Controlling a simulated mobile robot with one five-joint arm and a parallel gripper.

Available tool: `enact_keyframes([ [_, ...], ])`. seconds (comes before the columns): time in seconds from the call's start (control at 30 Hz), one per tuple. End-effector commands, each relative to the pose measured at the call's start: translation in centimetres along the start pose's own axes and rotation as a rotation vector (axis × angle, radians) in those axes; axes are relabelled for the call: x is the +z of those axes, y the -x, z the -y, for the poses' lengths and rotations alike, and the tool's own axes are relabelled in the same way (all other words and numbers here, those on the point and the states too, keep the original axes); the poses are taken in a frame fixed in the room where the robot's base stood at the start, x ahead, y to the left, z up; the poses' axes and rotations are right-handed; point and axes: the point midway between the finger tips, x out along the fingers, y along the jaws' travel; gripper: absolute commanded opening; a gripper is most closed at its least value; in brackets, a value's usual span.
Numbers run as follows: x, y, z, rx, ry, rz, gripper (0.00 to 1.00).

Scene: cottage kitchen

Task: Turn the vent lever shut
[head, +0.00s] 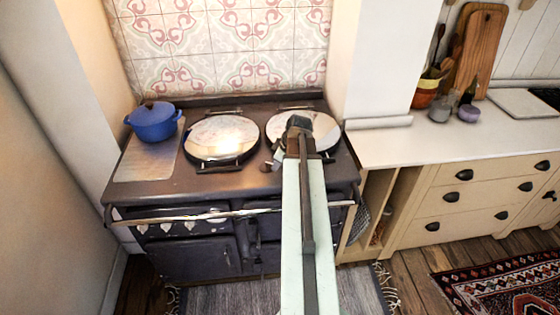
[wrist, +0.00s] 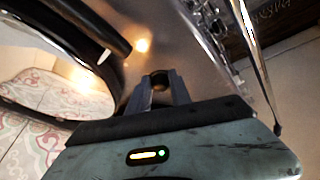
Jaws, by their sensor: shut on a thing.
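My arm reaches over the dark range cooker (head: 165,192), and my gripper (head: 276,160) is low over its top, between the two round lids. In the wrist view, the two grey fingers of my gripper (wrist: 158,92) are closed around a small dark round knob, which I take to be the vent lever (wrist: 159,79). In the head view the arm and wrist hide most of that spot, so the lever's angle cannot be told. The rest of the lever is also hidden by the fingers.
Two shiny round lids, left (head: 222,137) and right (head: 323,132), flank the gripper. A blue pot (head: 154,121) stands at the cooker's left. A metal rail (head: 170,219) runs along the front. A white counter (head: 400,147) lies to the right.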

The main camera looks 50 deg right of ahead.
Motion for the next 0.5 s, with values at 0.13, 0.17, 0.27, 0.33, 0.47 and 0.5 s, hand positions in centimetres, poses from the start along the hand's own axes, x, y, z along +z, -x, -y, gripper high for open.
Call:
enact_keyframes([
  [0.13,-0.2,0.1,1.1,0.052,-0.122,0.028,0.00],
  [0.17,-0.3,0.1,1.2,0.062,-0.148,0.033,0.00],
  [0.27,-0.6,0.1,1.6,0.098,-0.233,0.052,0.00],
  [0.33,-0.8,0.1,2.0,0.123,-0.292,0.064,0.00],
  [0.47,-1.3,0.0,2.5,0.168,-0.400,0.087,0.00],
  [0.5,-1.4,0.0,2.6,0.181,-0.431,0.094,0.00],
])
